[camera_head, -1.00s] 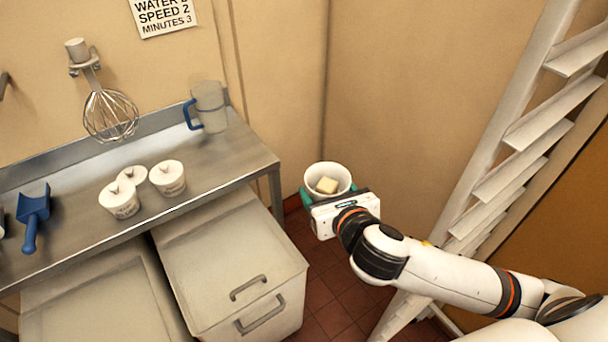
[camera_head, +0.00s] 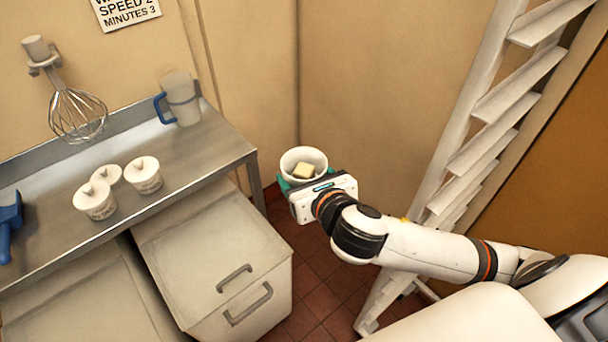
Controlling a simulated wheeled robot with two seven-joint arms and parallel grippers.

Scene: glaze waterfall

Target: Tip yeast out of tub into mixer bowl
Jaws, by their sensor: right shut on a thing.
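A white round tub (camera_head: 293,156) is held by my right gripper (camera_head: 300,178), which is shut on it. The tub is upright and open at the top. A pale yellow block of yeast (camera_head: 303,171) lies inside it. The gripper's green fingers show at the tub's near side; its far side hides their tips. The tub is in the air to the right of the steel bench, above the tiled floor. No mixer bowl shows in this view. My left gripper is not in view.
A steel bench (camera_head: 185,160) carries several items: lidded white tubs (camera_head: 143,177), a clear jug (camera_head: 183,100) and a blue scoop (camera_head: 10,222). A whisk (camera_head: 77,115) hangs on the wall. Lidded bins (camera_head: 215,250) stand below. A white rack (camera_head: 475,150) stands at right.

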